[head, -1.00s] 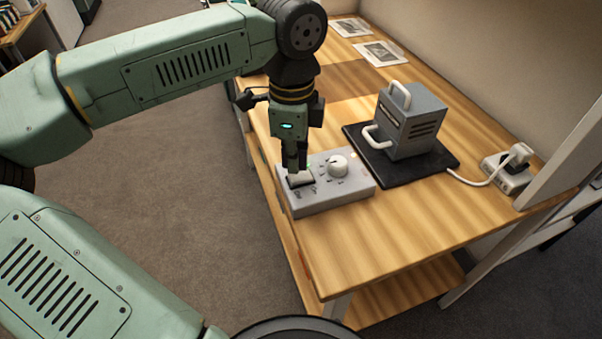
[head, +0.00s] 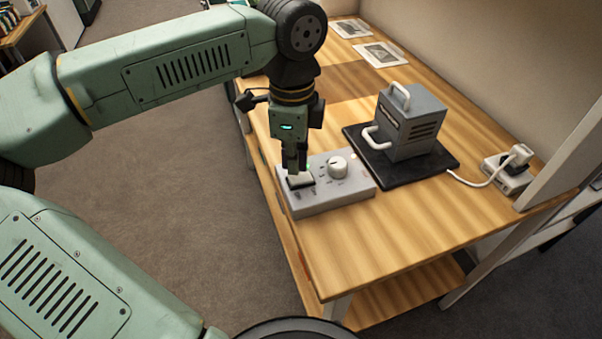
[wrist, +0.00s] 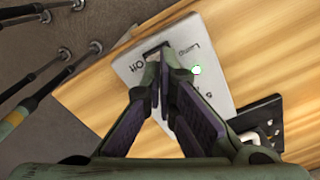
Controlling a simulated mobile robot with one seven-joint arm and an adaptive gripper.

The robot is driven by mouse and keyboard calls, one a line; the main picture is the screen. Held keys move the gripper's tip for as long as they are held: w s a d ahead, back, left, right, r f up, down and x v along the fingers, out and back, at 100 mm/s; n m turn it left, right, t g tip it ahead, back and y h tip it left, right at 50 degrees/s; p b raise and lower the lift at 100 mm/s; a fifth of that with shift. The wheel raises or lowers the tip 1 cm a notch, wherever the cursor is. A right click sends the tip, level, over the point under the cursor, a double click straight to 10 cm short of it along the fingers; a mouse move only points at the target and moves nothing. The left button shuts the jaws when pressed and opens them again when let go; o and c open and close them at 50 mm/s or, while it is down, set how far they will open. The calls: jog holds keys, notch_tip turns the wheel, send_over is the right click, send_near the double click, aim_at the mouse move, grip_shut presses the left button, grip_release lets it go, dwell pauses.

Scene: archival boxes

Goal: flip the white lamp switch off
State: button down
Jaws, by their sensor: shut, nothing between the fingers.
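The white lamp switch (head: 301,181) is a rocker set in a dark frame on the left part of the grey control box (head: 335,199). My gripper (head: 293,173) points straight down with its fingers closed and empty. Its tips are at the far-left side of the switch and hide part of it; I cannot tell whether they touch it. In the wrist view the closed fingertips (wrist: 165,62) cover much of the switch, beside the printed words on the box (wrist: 190,30).
A white knob (head: 337,166) stands right of the switch. A grey device with white handles (head: 412,125) sits on a black mat (head: 440,165) behind. A socket block with a plug (head: 507,176) is at right. The front right of the wooden table (head: 400,235) is clear.

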aim_at(294, 178)
jog(key=shift+f+b, duration=1.15)
jog(key=shift+b, duration=0.1)
dwell(0.5)
jog(key=shift+r, duration=0.15)
jog(key=shift+r+p, duration=1.8)
jog(key=shift+r, duration=1.6)
